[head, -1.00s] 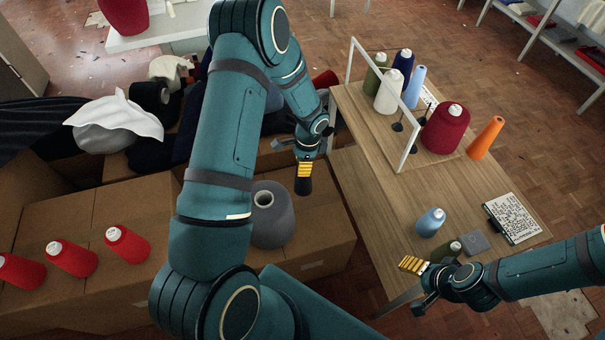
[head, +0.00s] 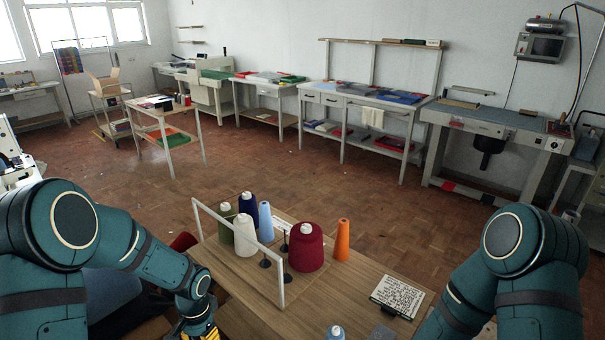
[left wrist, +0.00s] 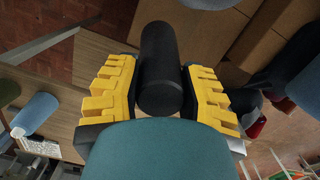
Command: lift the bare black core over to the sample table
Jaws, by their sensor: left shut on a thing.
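The bare black core (left wrist: 160,60) is a plain dark cylinder held between the yellow fingers of my left gripper (left wrist: 158,85) in the left wrist view. In the head view my left gripper (head: 205,332) shows only in part at the bottom edge, left of the wooden table (head: 340,292), and the core is hidden or cut off there. My right arm comes in at the right, but its gripper is out of the frame. No table is plainly marked as the sample table; a small table (head: 155,103) with papers on top stands farther back left.
A white frame (head: 240,249) stands on the wooden table, with a white cone (head: 245,240), a dark red cone (head: 307,250), an orange cone (head: 342,240) and a printed card (head: 398,295). Benches line the back wall. Open parquet floor (head: 265,155) lies between.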

